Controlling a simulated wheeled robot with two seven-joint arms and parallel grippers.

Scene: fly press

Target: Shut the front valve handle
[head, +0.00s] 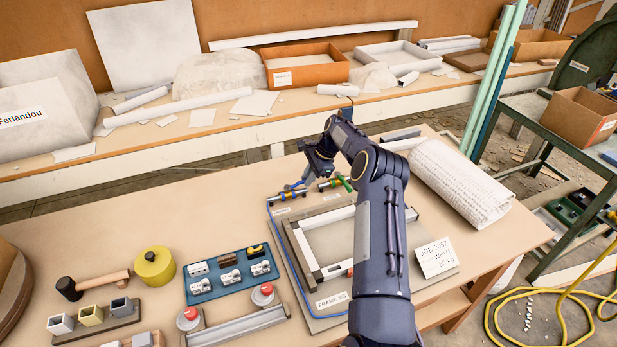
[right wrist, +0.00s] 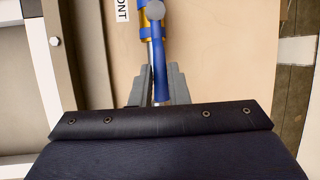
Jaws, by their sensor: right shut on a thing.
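The front valve has a yellow body with blue fittings (head: 291,192) and lies on the board at the far left of the frame. In the right wrist view its blue handle (right wrist: 160,80) runs from a round grey pivot down between the fingers, close to parallel with the pipe beside it. A label ending in "ONT" (right wrist: 123,9) is next to the valve. My right gripper (right wrist: 157,92) is shut on the blue handle; the finger ends partly hide it. In the head view this gripper (head: 312,170) is above the valves, partly covering them. My left gripper is out of view.
A second valve with a green handle (head: 345,183) sits just right of the front valve. A metal frame (head: 290,235) lies on the board, and a rolled white wrap (head: 461,182) is at the right. A blue tray of small parts (head: 231,274) and a yellow round container (head: 154,266) stand left.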

